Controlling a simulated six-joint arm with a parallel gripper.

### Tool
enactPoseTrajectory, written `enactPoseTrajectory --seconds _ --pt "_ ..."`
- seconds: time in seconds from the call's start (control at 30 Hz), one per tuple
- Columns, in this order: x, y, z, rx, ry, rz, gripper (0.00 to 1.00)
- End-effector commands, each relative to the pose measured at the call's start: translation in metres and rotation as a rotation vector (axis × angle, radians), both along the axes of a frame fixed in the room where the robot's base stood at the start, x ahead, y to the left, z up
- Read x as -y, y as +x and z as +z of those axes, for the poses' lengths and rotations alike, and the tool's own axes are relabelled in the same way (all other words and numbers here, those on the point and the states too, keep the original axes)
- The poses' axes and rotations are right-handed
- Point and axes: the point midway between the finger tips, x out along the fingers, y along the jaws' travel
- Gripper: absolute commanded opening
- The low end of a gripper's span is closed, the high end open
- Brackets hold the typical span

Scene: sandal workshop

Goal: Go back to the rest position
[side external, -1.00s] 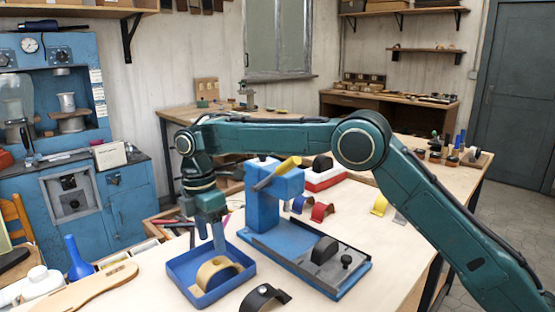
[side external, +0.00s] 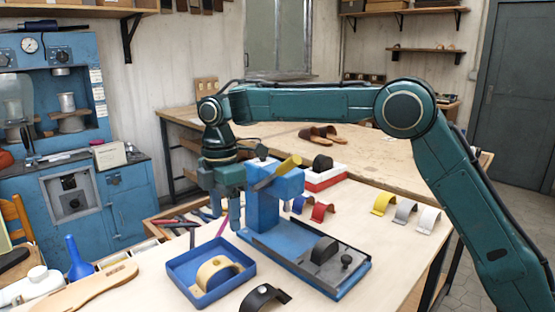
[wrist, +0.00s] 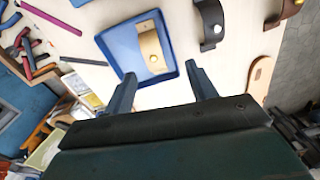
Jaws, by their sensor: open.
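My gripper (side external: 226,218) is open and empty. It hangs above the table behind the blue tray (side external: 178,273), just left of the blue press (side external: 262,210). A tan curved strap (side external: 216,270) lies in the tray, apart from my fingers. In the wrist view, my two fingers (wrist: 163,78) are spread apart with nothing between them. The tray (wrist: 108,42) and the tan strap (wrist: 150,45) show beyond them there.
A black strap (side external: 264,297) lies right of the tray. Yellow (side external: 383,203), grey and white straps stand at the right. A red-and-white holder (side external: 325,181) is behind the press. A blue bottle (side external: 77,258) stands at the left. Brown sandals (side external: 322,135) lie on the back table.

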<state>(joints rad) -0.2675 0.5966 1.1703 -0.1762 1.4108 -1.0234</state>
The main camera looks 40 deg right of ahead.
Motion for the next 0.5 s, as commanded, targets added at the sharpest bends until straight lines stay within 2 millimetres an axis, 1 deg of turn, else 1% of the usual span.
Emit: enactPoseTrajectory --seconds 0.03,0.2,0.37,0.5 --pt "0.005 -0.008 0.013 0.018 0.008 -0.01 0.57" --pt "0.021 -0.033 0.045 0.066 0.032 -0.047 0.57" --pt "0.034 -0.06 0.071 0.112 0.056 -0.081 0.57" --pt "0.044 -0.085 0.09 0.15 0.078 -0.11 0.57"
